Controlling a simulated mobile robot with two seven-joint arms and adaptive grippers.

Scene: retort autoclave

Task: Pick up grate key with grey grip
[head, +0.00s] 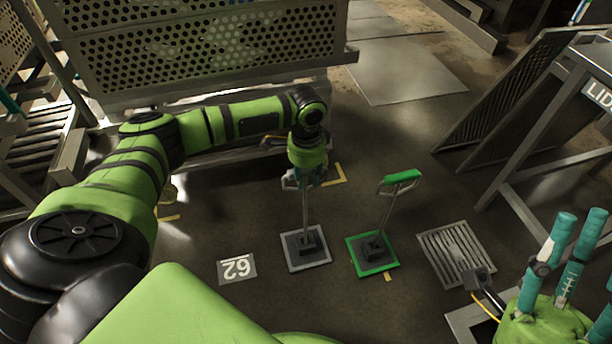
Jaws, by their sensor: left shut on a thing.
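The grate key with the grey grip has a thin grey shaft (306,211) that stands upright over a dark block on a grey-bordered square plate (292,262). My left gripper (305,182) reaches down from above and is shut on the top of this key. The grip itself is mostly hidden by the gripper. The key's foot appears at the block; I cannot tell whether it is clear of it. My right gripper (581,214) is at the lower right edge, its teal fingers pointing up and spread apart, with nothing seen between them.
A second key with a green grip (402,177) leans on a green-bordered plate (386,263), just right. A floor grate (456,250) lies further right. A floor tag marked 62 (237,267) lies left. A perforated basket (205,45) stands behind; a lid rack (530,160) stands right.

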